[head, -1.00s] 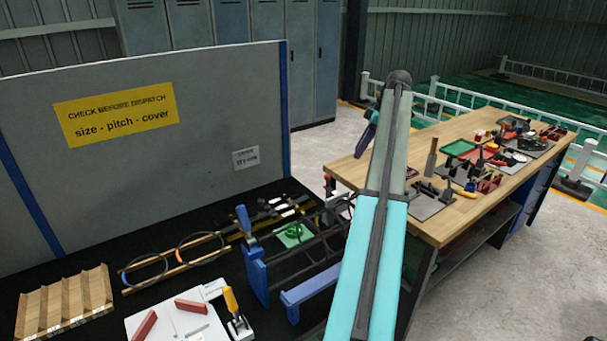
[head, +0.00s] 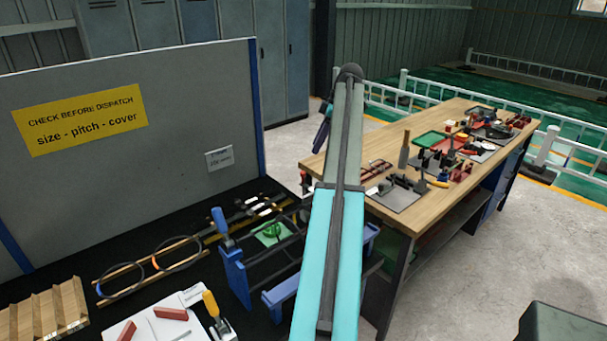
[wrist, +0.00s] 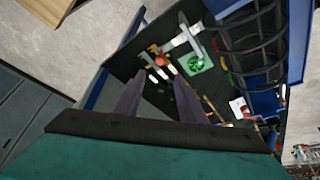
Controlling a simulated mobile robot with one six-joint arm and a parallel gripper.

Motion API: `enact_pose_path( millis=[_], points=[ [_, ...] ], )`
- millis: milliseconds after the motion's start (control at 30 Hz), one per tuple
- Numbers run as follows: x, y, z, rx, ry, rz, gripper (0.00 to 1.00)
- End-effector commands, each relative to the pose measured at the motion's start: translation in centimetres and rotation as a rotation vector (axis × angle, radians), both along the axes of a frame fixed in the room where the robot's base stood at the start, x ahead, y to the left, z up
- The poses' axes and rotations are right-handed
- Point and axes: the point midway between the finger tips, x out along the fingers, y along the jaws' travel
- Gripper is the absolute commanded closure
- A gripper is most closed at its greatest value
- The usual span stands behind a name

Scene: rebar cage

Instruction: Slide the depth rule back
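I cannot pick out the depth rule with certainty. A pale, T-shaped metal tool (wrist: 184,40) lies in the wrist view beside a green square pad (wrist: 195,64), and may be it. In the head view the green pad (head: 271,234) lies on the dark bench by the blue-ended rebar cage stand (head: 234,272). My gripper (wrist: 157,88) shows in the wrist view with its two dark fingers apart and nothing visible between them. It is above the dark bench, apart from the tools.
Dark curved rebar hoops (wrist: 255,45) stand right of the pad in the wrist view. In the head view, a wooden rack (head: 45,312), a white board (head: 160,325) and a grey panel (head: 130,140) stand left.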

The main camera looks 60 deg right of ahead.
Motion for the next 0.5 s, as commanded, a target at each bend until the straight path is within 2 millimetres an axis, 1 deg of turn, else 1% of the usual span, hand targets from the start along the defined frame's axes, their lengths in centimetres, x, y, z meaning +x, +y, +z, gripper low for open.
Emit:
enact_pose_path(
  millis=[267, 367, 500],
  points=[
    [0.3, 0.2, -0.9, 0.000, 0.000, -0.001, 0.63],
    [0.5, 0.4, -1.7, 0.001, 0.001, -0.001, 0.63],
    [1.1, 0.7, -3.2, 0.002, 0.001, -0.001, 0.63]
  ],
)
